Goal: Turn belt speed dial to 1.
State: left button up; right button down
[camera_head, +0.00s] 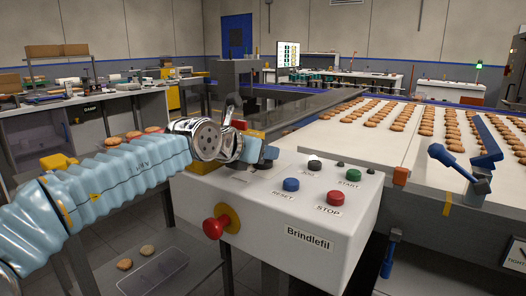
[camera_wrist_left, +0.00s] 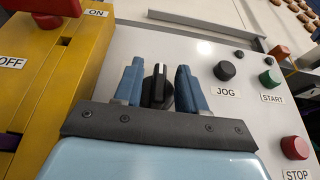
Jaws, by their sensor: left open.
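The belt speed dial (camera_wrist_left: 158,87) is a black knob with a white pointer line on the light grey control panel (camera_head: 285,232). In the left wrist view its line points roughly to the top of the picture. No numbers can be read around it. My left gripper (camera_wrist_left: 158,85) has its two blue fingers apart, one on each side of the knob; gaps show, and I cannot tell whether either finger touches it. In the head view my left gripper (camera_head: 257,150) is over the back left of the panel and hides the dial.
The panel has a black JOG button (camera_head: 314,166), green START (camera_head: 353,173), blue RESET (camera_head: 291,184), red STOP (camera_head: 335,196) and a red mushroom knob (camera_head: 215,227) in front. A yellow ON/OFF box (camera_wrist_left: 42,85) stands close left of my gripper. Biscuits lie on the white belt (camera_head: 340,143).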

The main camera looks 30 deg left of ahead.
pick_arm(q)
jog(key=v, duration=1.3)
jog(key=shift+s, duration=0.2)
